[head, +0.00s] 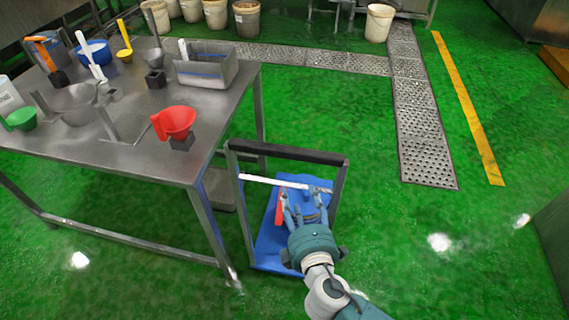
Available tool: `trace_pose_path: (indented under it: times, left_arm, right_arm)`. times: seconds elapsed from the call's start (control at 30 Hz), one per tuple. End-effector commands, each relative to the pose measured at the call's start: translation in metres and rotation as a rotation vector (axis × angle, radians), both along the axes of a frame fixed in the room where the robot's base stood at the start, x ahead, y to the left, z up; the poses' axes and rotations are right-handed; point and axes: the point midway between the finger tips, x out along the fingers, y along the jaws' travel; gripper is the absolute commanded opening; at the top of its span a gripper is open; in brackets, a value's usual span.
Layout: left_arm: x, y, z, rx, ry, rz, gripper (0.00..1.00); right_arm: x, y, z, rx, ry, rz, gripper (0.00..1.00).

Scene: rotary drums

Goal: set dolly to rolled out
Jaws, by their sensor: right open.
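The dolly (268,242) is a low blue platform with an upright grey frame topped by a dark handle bar (285,152). It stands on the green floor against the right side of the steel table. My right gripper (304,197) is over the platform, below the handle bar, with its fingers apart and nothing clearly between them. A white bar (262,180) crosses the frame just beyond the fingers, and a red piece (279,208) shows beside the left finger. I cannot tell whether the fingers touch either. My arm hides part of the platform. My left gripper is out of view.
The steel table (150,158) on the left holds a red scoop (175,122), a grey tub (206,70), bowls and other utensils. Several buckets stand at the back. Green floor lies open to the right, with a drain grate (420,125) and yellow line (466,105).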

Motion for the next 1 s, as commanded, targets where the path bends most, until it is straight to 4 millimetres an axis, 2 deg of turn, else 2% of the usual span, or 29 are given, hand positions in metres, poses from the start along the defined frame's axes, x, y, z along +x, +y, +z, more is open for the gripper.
trace_pose_path:
  times: [0.03, 0.1, 0.23, 0.37, 0.8, 1.0]
  left_arm:
    - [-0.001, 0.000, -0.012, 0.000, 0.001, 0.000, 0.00]
    - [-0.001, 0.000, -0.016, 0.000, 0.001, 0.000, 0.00]
    - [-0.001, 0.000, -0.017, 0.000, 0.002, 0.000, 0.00]
    - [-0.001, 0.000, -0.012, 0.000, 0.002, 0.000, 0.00]
    - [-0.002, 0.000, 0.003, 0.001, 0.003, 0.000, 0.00]
    - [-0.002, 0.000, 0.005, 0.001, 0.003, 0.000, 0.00]
  right_arm:
    - [-0.003, 0.008, 0.027, -0.013, -0.078, 0.016, 0.52]
    - [-0.008, 0.013, 0.060, -0.022, -0.152, 0.024, 0.52]
    - [-0.013, 0.017, 0.091, -0.030, -0.220, 0.027, 0.52]
    - [-0.002, 0.019, 0.096, -0.032, -0.228, 0.028, 0.52]
    - [0.075, 0.029, 0.095, -0.032, -0.225, 0.028, 0.52]
    - [0.090, 0.032, 0.094, -0.030, -0.223, 0.028, 0.52]
